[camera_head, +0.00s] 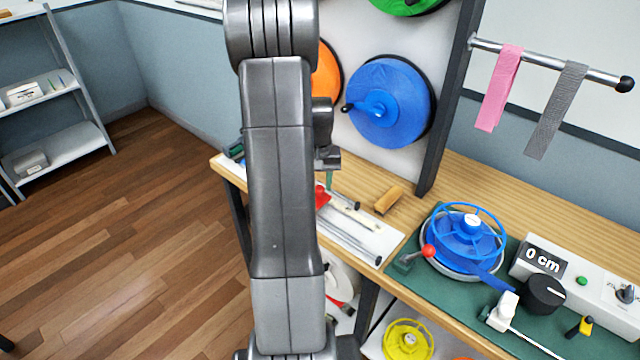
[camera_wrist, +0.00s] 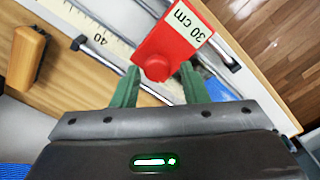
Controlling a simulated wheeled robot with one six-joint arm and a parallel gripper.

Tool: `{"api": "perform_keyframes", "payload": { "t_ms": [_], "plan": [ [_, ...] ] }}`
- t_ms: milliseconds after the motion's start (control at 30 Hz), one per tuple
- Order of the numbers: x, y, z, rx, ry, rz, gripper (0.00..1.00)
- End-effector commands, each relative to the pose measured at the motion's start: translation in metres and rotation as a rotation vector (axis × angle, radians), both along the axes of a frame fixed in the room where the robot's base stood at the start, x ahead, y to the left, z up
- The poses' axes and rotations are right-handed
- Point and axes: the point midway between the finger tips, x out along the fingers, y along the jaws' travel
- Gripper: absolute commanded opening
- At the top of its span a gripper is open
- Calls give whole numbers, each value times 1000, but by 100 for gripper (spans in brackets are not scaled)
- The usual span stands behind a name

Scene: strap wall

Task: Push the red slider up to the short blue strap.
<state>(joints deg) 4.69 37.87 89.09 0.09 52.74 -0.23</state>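The red slider (camera_head: 321,197) sits on the measuring rail on the bench, partly hidden by my arm in the head view. In the wrist view the slider (camera_wrist: 170,45) carries a "30 cm" label and has a round red knob facing me. My gripper (camera_head: 328,182) is above the rail. In the wrist view its two green fingers (camera_wrist: 158,72) are apart, with the knob between or just beyond their tips; contact cannot be told. A small blue piece (camera_head: 242,164) shows at the bench's left end, mostly behind my arm; I cannot tell whether it is the short blue strap.
The ruler (camera_wrist: 100,37) and metal rods lie along the rail. A blue reel (camera_head: 465,238) stands on the green mat at right. Pink (camera_head: 500,88) and grey (camera_head: 557,110) straps hang from a rod. Spools hang on the panel.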

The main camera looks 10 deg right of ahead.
Motion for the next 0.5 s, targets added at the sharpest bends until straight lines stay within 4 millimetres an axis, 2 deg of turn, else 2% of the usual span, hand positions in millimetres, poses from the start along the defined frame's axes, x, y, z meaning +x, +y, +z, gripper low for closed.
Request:
{"api": "perform_keyframes", "payload": {
  "t_ms": [333,500],
  "plan": [
    [-1,-1,1,-1,3,0,47],
    [0,-1,20,-1,-1,0,47]
  ]
}}
